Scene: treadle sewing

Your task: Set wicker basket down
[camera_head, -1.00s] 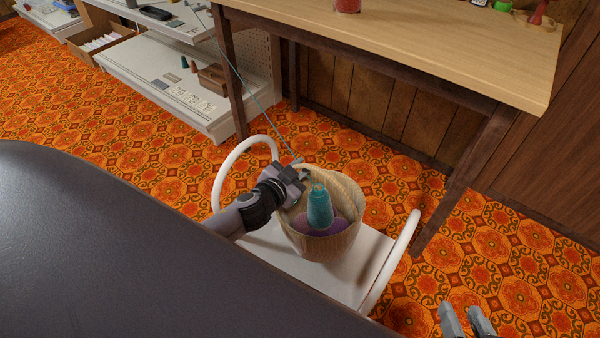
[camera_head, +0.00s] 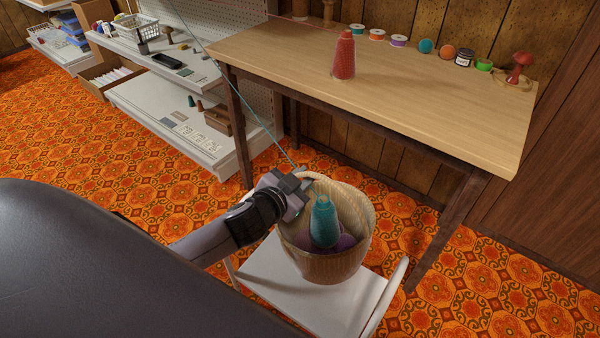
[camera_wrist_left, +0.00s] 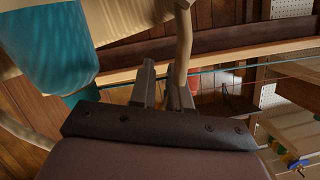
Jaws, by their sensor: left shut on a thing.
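The wicker basket (camera_head: 333,264) is in the middle of the head view, above a white cart top (camera_head: 290,285), with a teal thread cone (camera_head: 324,222) and something purple inside. My left gripper (camera_head: 300,182) is shut on the basket's left rim. In the left wrist view the fingers (camera_wrist_left: 163,85) close around the rim (camera_wrist_left: 183,45), and the teal cone (camera_wrist_left: 50,45) shows at the left. The basket looks raised over the cart, but its underside is hidden. My right gripper is not in view.
A wooden table (camera_head: 400,95) stands behind, with a red thread cone (camera_head: 344,56) on it and several small spools along its back edge. White shelves (camera_head: 165,115) stand at the left. The table's front middle is clear.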

